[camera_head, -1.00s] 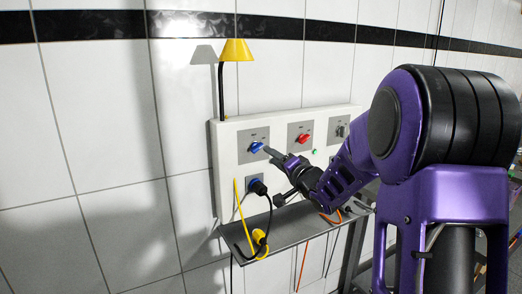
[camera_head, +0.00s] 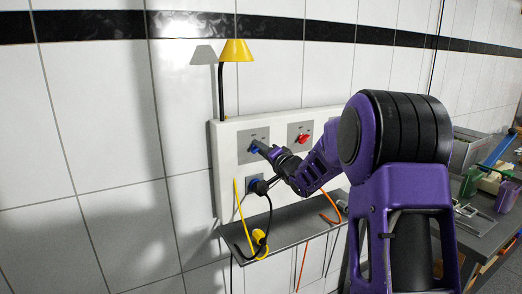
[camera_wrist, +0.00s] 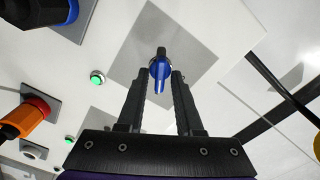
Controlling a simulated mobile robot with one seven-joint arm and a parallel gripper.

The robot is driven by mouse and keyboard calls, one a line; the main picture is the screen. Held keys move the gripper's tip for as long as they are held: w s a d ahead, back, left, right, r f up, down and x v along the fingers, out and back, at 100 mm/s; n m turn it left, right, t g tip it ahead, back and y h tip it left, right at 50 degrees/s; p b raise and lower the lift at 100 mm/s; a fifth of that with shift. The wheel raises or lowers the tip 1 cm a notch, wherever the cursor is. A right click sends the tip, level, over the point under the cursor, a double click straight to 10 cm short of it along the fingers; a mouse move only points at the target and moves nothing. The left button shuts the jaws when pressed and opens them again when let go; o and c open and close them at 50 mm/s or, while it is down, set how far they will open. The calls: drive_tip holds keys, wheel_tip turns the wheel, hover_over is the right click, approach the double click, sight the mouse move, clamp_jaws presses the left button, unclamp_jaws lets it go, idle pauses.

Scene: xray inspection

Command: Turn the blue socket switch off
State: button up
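The blue socket switch (camera_head: 254,148) is a small blue knob on a grey square plate, at the upper left of the white wall panel. In the wrist view the blue knob (camera_wrist: 160,75) shows between and just past my fingertips. My gripper (camera_head: 261,149) is at the switch in the head view and partly covers it. In the wrist view my gripper (camera_wrist: 162,76) is open, with one finger on each side of the knob. Contact with the knob cannot be told. A blue socket (camera_head: 255,182) with a black plug sits below the switch.
A red switch (camera_head: 301,138) is right of the blue one. A yellow lamp (camera_head: 236,50) stands above the panel. A grey shelf (camera_head: 290,228) with cables is below. Green buttons (camera_wrist: 97,77) and an orange plug (camera_wrist: 22,118) show in the wrist view.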

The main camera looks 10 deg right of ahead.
clamp_jaws()
drive_tip(key=shift+n, duration=0.3)
drive_tip(key=n+b, duration=0.7)
drive_tip(key=n, duration=0.4)
drive_tip(key=shift+a, duration=0.15)
drive_tip(key=shift+n, duration=0.3)
